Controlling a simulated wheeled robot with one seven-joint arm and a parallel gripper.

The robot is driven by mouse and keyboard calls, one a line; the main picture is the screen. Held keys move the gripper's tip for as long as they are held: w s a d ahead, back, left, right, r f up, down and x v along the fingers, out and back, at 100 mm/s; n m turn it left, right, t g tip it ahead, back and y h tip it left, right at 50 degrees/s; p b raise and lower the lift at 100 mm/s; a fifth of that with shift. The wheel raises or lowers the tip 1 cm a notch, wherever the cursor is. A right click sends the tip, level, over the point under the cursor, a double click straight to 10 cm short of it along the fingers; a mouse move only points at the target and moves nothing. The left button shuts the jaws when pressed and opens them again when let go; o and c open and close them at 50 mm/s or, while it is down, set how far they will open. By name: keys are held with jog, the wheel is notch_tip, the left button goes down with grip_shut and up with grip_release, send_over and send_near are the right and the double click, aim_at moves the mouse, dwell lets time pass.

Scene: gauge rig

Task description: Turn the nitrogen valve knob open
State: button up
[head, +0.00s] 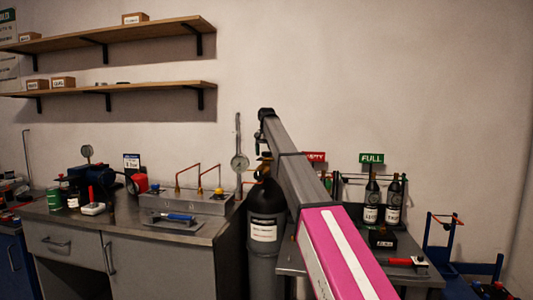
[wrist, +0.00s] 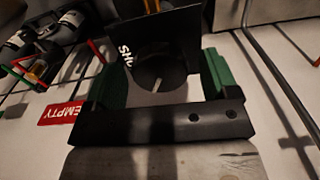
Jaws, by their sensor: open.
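A dark gas cylinder (head: 262,272) with a white label stands upright between the bench and the right table in the head view. Brass valve fittings (head: 262,170) show at its top, just left of my arm. I cannot make out the valve knob clearly, and the label is too small to read. My pink and grey arm crosses in front of the cylinder's right side. In the wrist view, my gripper (wrist: 160,80) has its green fingers apart. A dark panel with part of a word shows beyond them. I see nothing clearly held.
A pressure gauge (head: 239,163) on a stem stands left of the valve. The bench (head: 150,226) on the left carries a pump and copper pipework. Dark bottles (head: 393,203) stand under a green FULL sign (head: 371,158). A red EMPTY sign (wrist: 62,113) shows left of my gripper.

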aim_at(267, 152)
notch_tip(267, 152, up, 11)
dwell(0.5)
jog(key=shift+f, duration=0.1)
